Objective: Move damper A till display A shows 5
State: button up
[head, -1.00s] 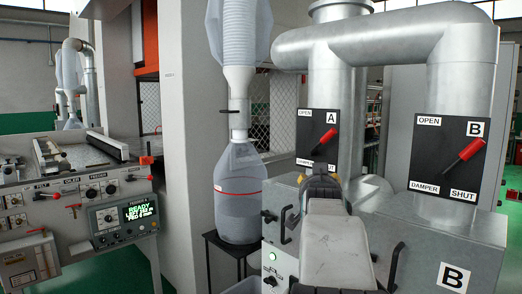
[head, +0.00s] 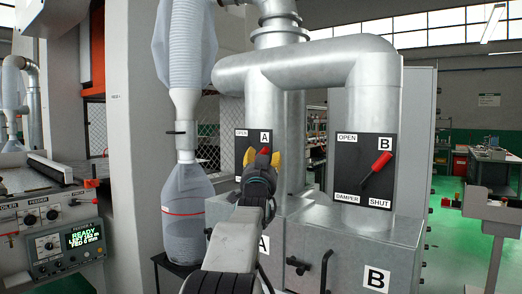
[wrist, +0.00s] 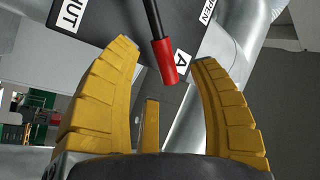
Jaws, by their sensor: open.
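Damper A's black plate (head: 241,142) is on the duct, partly hidden behind my gripper (head: 262,158). Its lever has a red grip (head: 264,151), mostly hidden in the head view. In the wrist view the red grip (wrist: 168,62) hangs on a dark rod between the tips of my open yellow fingers (wrist: 165,52). The fingers show gaps on both sides of the grip, and I cannot tell how deep it sits between them. The plate (wrist: 120,25) there shows "OPEN", "A" and part of "SHUT". I see no display that I can identify as display A.
Damper B's plate (head: 346,185) with its red lever (head: 376,172) is close on the right. Box B (head: 350,255) stands below it. A clear dust bag (head: 188,205) hangs at left. A machine panel display (head: 84,237) starts with "READY".

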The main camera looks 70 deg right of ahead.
jog(key=shift+p+x, duration=0.8)
jog(key=shift+x, duration=0.95)
jog(key=shift+o, duration=0.2)
grip_shut()
